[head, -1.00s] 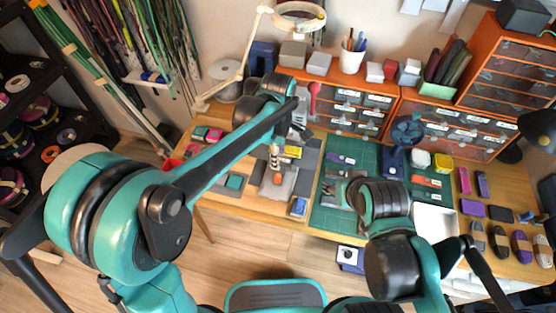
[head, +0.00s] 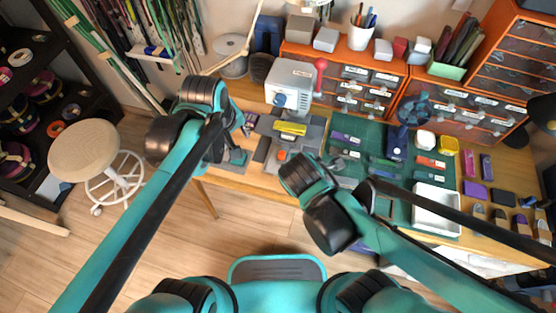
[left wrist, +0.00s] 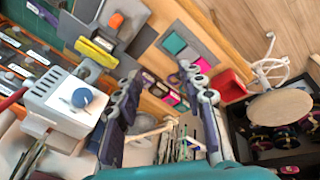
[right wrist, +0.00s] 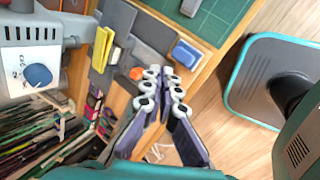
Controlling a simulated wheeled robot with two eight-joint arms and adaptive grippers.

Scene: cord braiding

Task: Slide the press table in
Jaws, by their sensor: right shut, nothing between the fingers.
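The white press (head: 288,84), with a blue knob and a red-tipped lever, stands at the back of the bench. In front of it are a yellow bar (head: 290,128) and grey plates, with a small orange knob (head: 282,154) at the front; I take this plate part to be the press table (head: 272,160). My left gripper (head: 243,143) is open and empty, left of the plates; its spread fingers show in the left wrist view (left wrist: 163,75). My right gripper (right wrist: 162,72) is shut and empty, its tips close to the orange knob (right wrist: 137,74). My right arm hides it in the head view.
A green cutting mat (head: 370,150) with small parts lies right of the plates. A white tray (head: 436,210) is farther right. A blue block (right wrist: 186,54) sits near the bench edge. A round stool (head: 95,150) stands on the floor at left.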

